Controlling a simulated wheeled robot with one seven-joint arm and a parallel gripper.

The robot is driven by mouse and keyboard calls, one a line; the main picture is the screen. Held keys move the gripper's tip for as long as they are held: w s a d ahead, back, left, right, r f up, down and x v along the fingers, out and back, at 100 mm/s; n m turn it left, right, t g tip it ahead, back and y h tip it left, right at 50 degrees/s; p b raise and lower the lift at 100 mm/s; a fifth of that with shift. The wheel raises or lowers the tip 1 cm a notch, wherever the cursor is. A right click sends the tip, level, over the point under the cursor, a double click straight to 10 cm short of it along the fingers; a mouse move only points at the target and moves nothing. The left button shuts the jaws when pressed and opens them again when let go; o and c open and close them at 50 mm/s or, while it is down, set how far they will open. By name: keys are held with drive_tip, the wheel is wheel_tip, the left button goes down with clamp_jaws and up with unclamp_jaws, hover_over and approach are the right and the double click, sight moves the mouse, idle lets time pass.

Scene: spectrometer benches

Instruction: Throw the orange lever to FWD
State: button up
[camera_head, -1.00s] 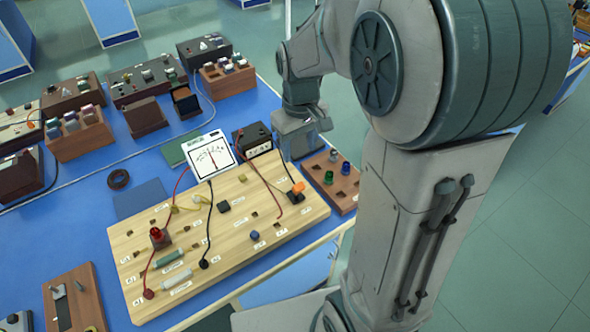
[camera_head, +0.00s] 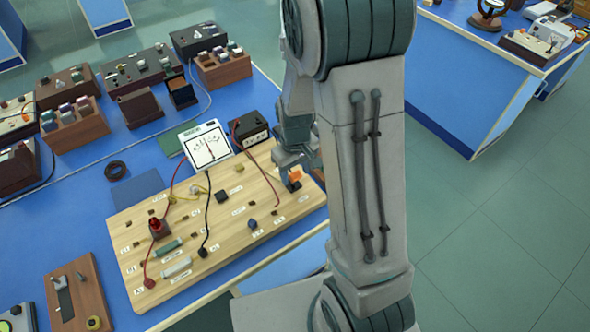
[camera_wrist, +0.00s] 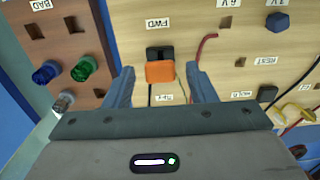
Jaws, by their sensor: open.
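The orange lever (camera_wrist: 160,72) sits on its black base (camera_wrist: 159,53) on the wooden board. In the wrist view it lies between my gripper's two fingers, with room on both sides, tilted toward the gripper and away from the FWD label (camera_wrist: 158,23). A second label on its near side is partly hidden. My gripper (camera_wrist: 160,85) is open and empty. In the head view the orange lever (camera_head: 295,175) shows at the board's right end, with my gripper (camera_head: 292,160) right beside it, partly hidden by my arm.
The wooden board (camera_head: 130,225) carries wires, a red lamp (camera_head: 156,225) and several components. A white meter (camera_head: 206,146) and a black box (camera_head: 250,130) stand behind it. In the wrist view a brown block with a green knob (camera_wrist: 84,68) and a blue knob (camera_wrist: 46,72) is at left.

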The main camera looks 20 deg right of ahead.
drive_tip(key=shift+f, duration=0.1)
drive_tip(key=c, duration=1)
drive_tip(key=b, duration=0.2)
drive_tip(key=shift+s+d+f+t+b, duration=0.1)
drive_tip(key=shift+s+f+t+b, duration=0.15)
drive_tip(key=shift+f+t+b, duration=0.15)
drive_tip(key=shift+s+r+t+y+b, duration=0.25)
drive_tip(key=shift+t+b, duration=0.25)
drive_tip(key=shift+b, duration=0.6)
drive_tip(key=o, duration=1)
drive_tip(key=shift+r, duration=0.1)
wheel_tip(320, 180, up, 14)
drive_tip(key=s, duration=0.2)
drive_tip(key=shift+d+f, duration=0.25)
drive_tip(key=shift+d, duration=0.15)
